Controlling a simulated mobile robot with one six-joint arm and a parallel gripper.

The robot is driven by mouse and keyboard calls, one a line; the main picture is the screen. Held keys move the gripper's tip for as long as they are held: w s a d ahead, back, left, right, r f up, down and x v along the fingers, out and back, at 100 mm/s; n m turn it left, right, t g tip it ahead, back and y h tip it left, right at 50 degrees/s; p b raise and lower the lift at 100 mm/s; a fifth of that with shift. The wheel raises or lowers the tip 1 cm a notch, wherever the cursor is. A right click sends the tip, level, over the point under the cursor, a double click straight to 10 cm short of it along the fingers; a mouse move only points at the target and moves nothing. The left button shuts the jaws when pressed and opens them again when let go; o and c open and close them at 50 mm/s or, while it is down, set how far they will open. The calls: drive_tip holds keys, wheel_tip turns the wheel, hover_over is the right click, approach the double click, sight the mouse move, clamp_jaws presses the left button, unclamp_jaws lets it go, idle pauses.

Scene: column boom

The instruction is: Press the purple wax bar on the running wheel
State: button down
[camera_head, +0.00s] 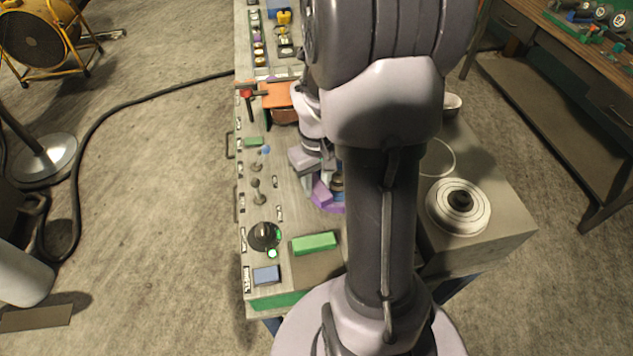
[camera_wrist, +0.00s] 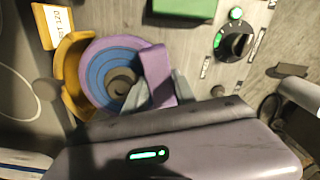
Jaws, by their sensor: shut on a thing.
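My gripper (camera_wrist: 159,92) is shut on the purple wax bar (camera_wrist: 156,68), which sticks out beyond the fingertips. The wheel (camera_wrist: 98,60), purple with a blue ring and a dark hub, is just left of the bar in the wrist view. The bar overlaps the wheel's right part in that view; I cannot tell whether they touch. A yellow guard (camera_wrist: 70,75) curves around the wheel's left side. In the head view the bar (camera_head: 321,193) shows below my gripper (camera_head: 308,180), and my arm hides much of the wheel. Whether the wheel turns is not clear.
A dark dial (camera_wrist: 236,42) with lit green lamps is on the bench; it also shows in the head view (camera_head: 264,236). A green block (camera_head: 314,243) and a blue block (camera_head: 266,274) lie near the front. A round metal disc (camera_head: 459,204) sits at the right.

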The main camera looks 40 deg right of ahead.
wheel_tip(320, 180, up, 8)
drive_tip(key=p, duration=0.7)
drive_tip(key=shift+r, duration=0.1)
